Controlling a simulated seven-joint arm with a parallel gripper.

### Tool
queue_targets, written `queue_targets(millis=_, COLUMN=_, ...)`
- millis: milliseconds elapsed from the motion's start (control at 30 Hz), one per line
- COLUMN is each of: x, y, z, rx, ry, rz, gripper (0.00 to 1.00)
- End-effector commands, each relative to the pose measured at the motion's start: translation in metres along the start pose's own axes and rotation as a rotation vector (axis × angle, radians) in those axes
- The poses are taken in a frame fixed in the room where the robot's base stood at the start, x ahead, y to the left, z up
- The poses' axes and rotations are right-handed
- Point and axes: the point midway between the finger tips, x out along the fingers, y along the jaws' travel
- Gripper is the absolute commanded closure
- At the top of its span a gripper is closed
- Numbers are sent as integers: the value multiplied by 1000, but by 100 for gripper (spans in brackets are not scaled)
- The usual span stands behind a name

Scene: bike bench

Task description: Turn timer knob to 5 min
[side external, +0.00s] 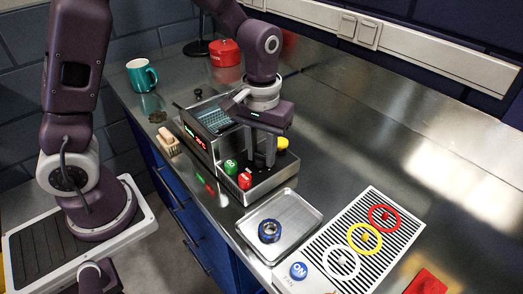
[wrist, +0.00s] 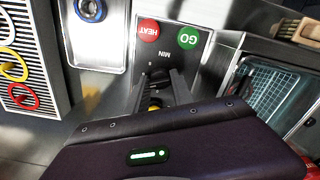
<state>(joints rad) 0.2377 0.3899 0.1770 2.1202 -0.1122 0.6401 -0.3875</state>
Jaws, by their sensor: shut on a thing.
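The ultrasonic-style bench unit (side external: 272,189) has a steel front panel with a green GO button (side external: 231,167) and a red HEAT button (side external: 245,180). In the wrist view the GO button (wrist: 188,40) and HEAT button (wrist: 148,30) lie beyond a MIN marking. My gripper (side external: 261,163) points down at this panel, its fingers closed around the timer knob, which they largely hide. In the wrist view my gripper (wrist: 159,80) is at the MIN scale. The knob's pointer and setting cannot be read. A yellow round part (side external: 282,143) shows behind the fingers.
A steel tray (side external: 296,210) with a blue ringed part (side external: 269,231) sits in front. A striped board (side external: 333,232) with red, yellow and white rings is at right. A brush (side external: 167,141), teal mug (side external: 141,75) and red pot (side external: 225,53) stand left and behind. The bench's right rear is clear.

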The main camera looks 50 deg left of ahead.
Motion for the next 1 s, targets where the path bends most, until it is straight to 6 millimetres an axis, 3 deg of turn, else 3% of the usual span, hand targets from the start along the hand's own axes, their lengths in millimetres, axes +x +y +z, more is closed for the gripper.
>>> queue_targets(millis=500, x=-1, y=0, z=-1, rx=358, ry=2, rz=2, gripper=100)
queue_targets(millis=1000, x=-1, y=0, z=0, rx=453, ry=2, rz=1, gripper=100)
